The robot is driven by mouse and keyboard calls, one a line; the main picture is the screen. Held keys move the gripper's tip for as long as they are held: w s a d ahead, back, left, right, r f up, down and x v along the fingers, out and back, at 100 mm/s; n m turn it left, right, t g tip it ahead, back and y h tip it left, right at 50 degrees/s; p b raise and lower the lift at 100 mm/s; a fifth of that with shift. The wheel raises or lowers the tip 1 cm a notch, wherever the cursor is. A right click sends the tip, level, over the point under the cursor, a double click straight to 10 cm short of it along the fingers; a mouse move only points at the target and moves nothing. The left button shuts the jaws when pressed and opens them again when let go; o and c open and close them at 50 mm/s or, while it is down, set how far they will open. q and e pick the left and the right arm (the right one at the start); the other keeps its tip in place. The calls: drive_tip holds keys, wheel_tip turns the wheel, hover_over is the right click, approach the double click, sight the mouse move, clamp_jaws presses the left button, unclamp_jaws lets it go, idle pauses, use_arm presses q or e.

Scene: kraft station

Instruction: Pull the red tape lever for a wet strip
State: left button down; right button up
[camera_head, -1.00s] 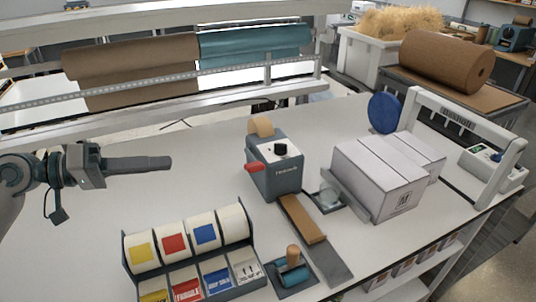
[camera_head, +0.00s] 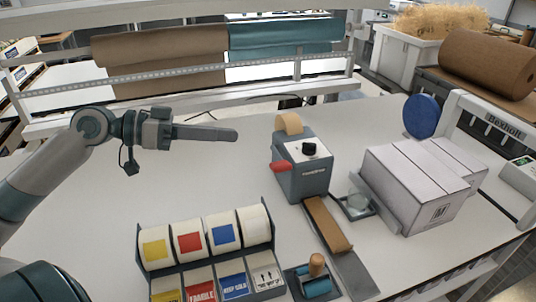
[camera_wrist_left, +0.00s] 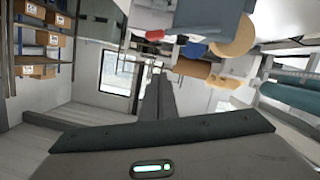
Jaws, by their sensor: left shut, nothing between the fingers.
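The tape dispenser (camera_head: 303,172) is a grey box with a black knob on its light top panel. It stands on the white table near the middle of the head view. Its red lever (camera_head: 282,166) sticks out from its left side and also shows in the left wrist view (camera_wrist_left: 155,34). A strip of brown tape (camera_head: 326,223) lies on the ramp at its front. My left gripper (camera_head: 236,135) is shut and empty, held above the table to the left of the lever and apart from it. My right gripper is not in view.
A label rack (camera_head: 210,248) and a roller with a wooden handle (camera_head: 317,280) stand at the front. A white carton (camera_head: 408,190) stands right of the dispenser. The table between my left gripper and the label rack is clear.

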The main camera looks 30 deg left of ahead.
use_arm(q)
drive_tip(key=w+d+f+p, duration=0.5)
drive_tip(key=d+f+p, duration=0.1)
drive_tip(key=d, duration=0.1)
drive_tip(key=shift+w+d, duration=0.2)
drive_tip(key=shift+d, duration=0.2)
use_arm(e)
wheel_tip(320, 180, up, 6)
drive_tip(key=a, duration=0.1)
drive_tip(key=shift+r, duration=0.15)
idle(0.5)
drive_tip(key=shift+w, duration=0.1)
